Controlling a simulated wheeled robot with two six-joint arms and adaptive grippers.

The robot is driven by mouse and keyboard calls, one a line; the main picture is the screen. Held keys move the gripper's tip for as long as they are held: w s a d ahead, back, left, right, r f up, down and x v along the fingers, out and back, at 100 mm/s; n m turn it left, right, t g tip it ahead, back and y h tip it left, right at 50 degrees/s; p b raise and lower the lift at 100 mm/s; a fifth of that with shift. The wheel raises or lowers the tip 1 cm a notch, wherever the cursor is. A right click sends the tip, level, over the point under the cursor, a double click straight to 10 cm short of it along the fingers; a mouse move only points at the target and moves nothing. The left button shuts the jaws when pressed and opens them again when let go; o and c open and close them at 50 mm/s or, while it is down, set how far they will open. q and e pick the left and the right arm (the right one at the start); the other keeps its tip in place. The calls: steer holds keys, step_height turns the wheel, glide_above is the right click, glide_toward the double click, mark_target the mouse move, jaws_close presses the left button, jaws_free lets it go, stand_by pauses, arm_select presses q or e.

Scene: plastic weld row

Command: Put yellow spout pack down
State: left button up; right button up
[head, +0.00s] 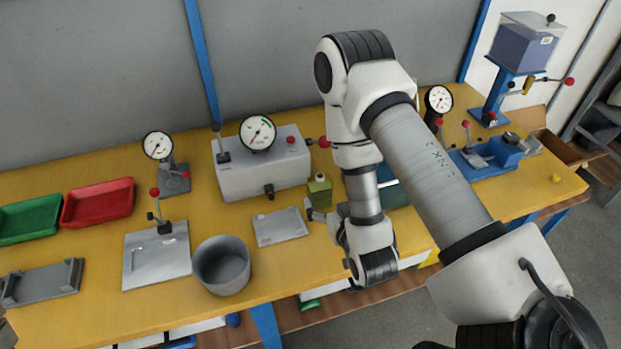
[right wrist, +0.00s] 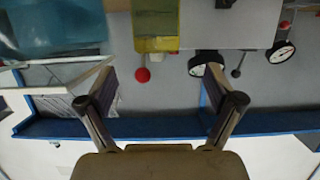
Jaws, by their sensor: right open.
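The yellow spout pack (head: 320,191) stands upright on the yellow table, just right of the big grey gauge box. In the right wrist view, the pack (right wrist: 156,28) shows at the top edge, partly cut off. My right gripper (head: 316,213) is low over the table, close in front of the pack. Its two fingers (right wrist: 162,102) are spread apart with nothing between them. Whether a finger touches the pack cannot be told. My left gripper is not in view.
The grey gauge box (head: 262,175) stands behind left, and a flat grey plate (head: 280,227) lies left of my gripper. A grey round bin (head: 222,266) stands near the front edge. Red (head: 98,203) and green (head: 30,220) trays are far left. A teal item (head: 396,194) sits right, partly hidden.

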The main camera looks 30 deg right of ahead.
mark_target(322, 182)
steer(key=x, duration=0.2)
steer(key=shift+w+f, duration=0.1)
steer(key=shift+w, duration=0.15)
steer(key=shift+w+d, duration=0.15)
steer(key=shift+w, duration=0.15)
steer(key=shift+w+d+r+p, duration=0.2)
steer(key=shift+w+p, duration=0.1)
steer(key=shift+w, duration=0.15)
steer(key=shift+w+d+r+p, duration=0.15)
steer(key=shift+w+p, duration=0.15)
steer(key=shift+w, duration=0.1)
steer(key=x, duration=0.3)
steer(key=shift+w+d+f, duration=0.1)
steer(key=shift+w+f, duration=0.15)
steer(key=shift+f, duration=0.3)
steer(key=shift+s+r, duration=0.15)
steer(key=shift+s, duration=0.05)
steer(key=shift+c, duration=1)
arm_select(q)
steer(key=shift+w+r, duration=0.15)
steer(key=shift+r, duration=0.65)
arm_select(e)
jaws_close()
